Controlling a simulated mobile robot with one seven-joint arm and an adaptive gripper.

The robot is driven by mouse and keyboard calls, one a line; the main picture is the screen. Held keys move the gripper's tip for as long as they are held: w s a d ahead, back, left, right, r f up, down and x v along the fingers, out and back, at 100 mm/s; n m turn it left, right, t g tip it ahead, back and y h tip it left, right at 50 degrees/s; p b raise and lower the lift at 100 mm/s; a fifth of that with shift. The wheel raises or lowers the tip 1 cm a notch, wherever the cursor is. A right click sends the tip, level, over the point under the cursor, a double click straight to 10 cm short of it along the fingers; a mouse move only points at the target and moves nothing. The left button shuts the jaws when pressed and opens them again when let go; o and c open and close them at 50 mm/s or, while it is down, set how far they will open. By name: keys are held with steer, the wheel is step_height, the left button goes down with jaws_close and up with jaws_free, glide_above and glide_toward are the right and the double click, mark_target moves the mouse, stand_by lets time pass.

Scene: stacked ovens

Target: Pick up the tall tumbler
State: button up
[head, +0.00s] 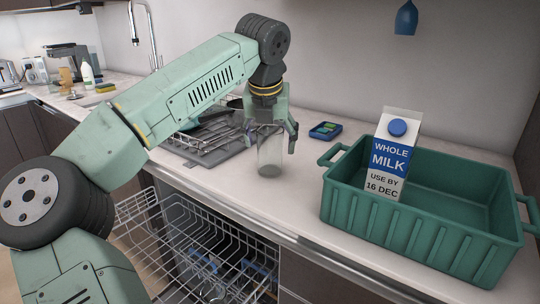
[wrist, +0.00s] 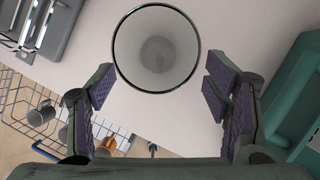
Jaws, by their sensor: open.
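The tall tumbler (head: 270,152) is a clear glass standing upright on the light counter, between the dish rack and the green crate. In the wrist view I look down into its round mouth (wrist: 156,48). My gripper (head: 269,138) is above and around the tumbler's upper part in the head view, with its fingers apart. In the wrist view the open fingers of my gripper (wrist: 158,98) lie to either side, with the tumbler's rim mostly ahead of them. I cannot tell whether a finger touches the glass.
A green crate (head: 400,230) with a milk carton (head: 390,155) stands to the right. A dish rack (head: 205,140) is behind left, and a small dark blue item (head: 325,130) lies behind. An open dishwasher rack (head: 200,255) is below the counter edge.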

mark_target(270, 149)
steer(key=x, duration=0.3)
steer(key=p+x, duration=0.1)
steer(key=x, duration=0.1)
steer(key=shift+w+a+f, duration=0.1)
steer(key=shift+w+f, duration=0.2)
steer(key=shift+w, duration=0.05)
steer(key=shift+c, duration=0.3)
steer(key=c, duration=1.4)
steer(key=shift+r, duration=0.1)
steer(key=shift+r, duration=0.55)
steer(key=shift+c, duration=0.6)
step_height(270, 149, up, 2)
steer(key=shift+r, duration=0.1)
steer(key=s+b, duration=0.1)
steer(key=s, duration=0.4)
steer(key=s+d+r+b, duration=0.1)
steer(key=s+b, duration=0.1)
steer(key=s, duration=0.3)
steer(key=s+d+b, duration=0.1)
steer(key=s+b, duration=0.1)
steer(key=s, duration=0.4)
steer(key=shift+r, duration=0.3)
